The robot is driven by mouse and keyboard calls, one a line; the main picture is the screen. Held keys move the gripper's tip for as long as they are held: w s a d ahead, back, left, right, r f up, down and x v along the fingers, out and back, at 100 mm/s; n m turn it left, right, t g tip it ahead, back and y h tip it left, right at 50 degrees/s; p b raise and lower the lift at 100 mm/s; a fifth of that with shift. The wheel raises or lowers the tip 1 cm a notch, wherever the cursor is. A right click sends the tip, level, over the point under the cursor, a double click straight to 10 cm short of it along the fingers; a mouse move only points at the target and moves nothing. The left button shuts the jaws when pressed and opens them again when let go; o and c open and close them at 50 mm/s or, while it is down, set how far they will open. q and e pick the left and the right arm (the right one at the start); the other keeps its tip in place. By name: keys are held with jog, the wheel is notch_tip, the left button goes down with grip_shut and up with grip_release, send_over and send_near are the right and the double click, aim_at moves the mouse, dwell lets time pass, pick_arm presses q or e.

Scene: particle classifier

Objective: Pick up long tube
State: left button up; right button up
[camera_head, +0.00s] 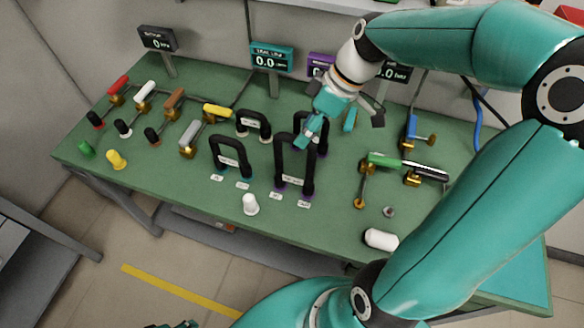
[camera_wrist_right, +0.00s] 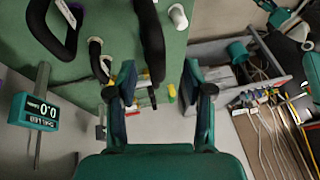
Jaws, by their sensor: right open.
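The tallest black U-shaped tube (camera_head: 280,165), which I take to be the long tube, stands upright near the middle of the green table. My right gripper (camera_head: 330,122) is open above and behind it, with one teal finger overlapping its top in the head view. In the right wrist view a black tube leg (camera_wrist_right: 152,45) runs down between the open fingers of my right gripper (camera_wrist_right: 160,88), closer to the left finger. Contact cannot be told. A small teal and dark part at the bottom edge of the head view may be my left gripper (camera_head: 175,325).
Shorter black tubes (camera_head: 230,142) stand left of the tall one, and another is partly hidden behind it. Coloured-handle valves (camera_head: 190,135) fill the left side; more (camera_head: 385,160) stand at right. Displays (camera_head: 272,58) line the back. White caps (camera_head: 250,204) lie along the front.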

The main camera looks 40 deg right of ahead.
jog(key=p+x, duration=0.1)
jog(key=x, duration=0.3)
jog(key=shift+w+f, duration=0.15)
jog(key=shift+w, duration=0.05)
jog(key=shift+c, duration=0.2)
jog(key=shift+d, duration=0.1)
grip_shut()
